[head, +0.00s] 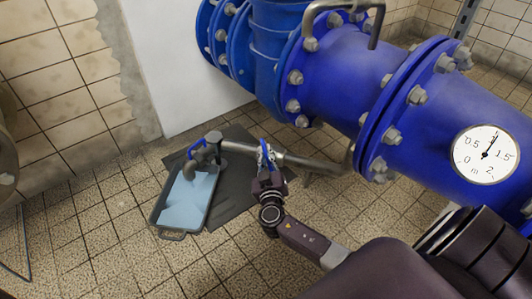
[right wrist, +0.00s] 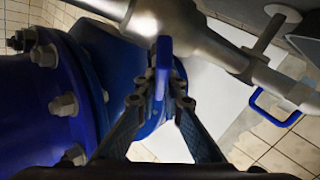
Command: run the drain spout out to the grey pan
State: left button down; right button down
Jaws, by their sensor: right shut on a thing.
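The grey pan (head: 172,234) lies on the floor left of centre in the head view, with pale blue liquid in it. A grey drain pipe (head: 315,163) runs left from the big blue pipe. Its left end bends down as a spout (head: 175,179) over the far end of the pan. My right gripper (head: 267,168) is shut on a second blue lever (right wrist: 164,60) on the drain pipe. My left gripper is not in view.
The large blue flanged pipe (head: 335,75) with a round gauge (head: 485,154) fills the upper right. A dark mat (head: 236,190) lies beside the pan. A white panel (head: 190,70) stands behind.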

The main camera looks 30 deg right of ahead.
jog(key=c, duration=2)
grip_release()
jog(key=shift+s+d+f, duration=0.1)
jog(key=shift+f, duration=0.25)
jog(key=shift+c, duration=0.2)
jog(key=shift+r, duration=0.1)
jog(key=v, duration=0.7)
jog(key=shift+s, duration=0.2)
jog(key=shift+r, duration=0.1)
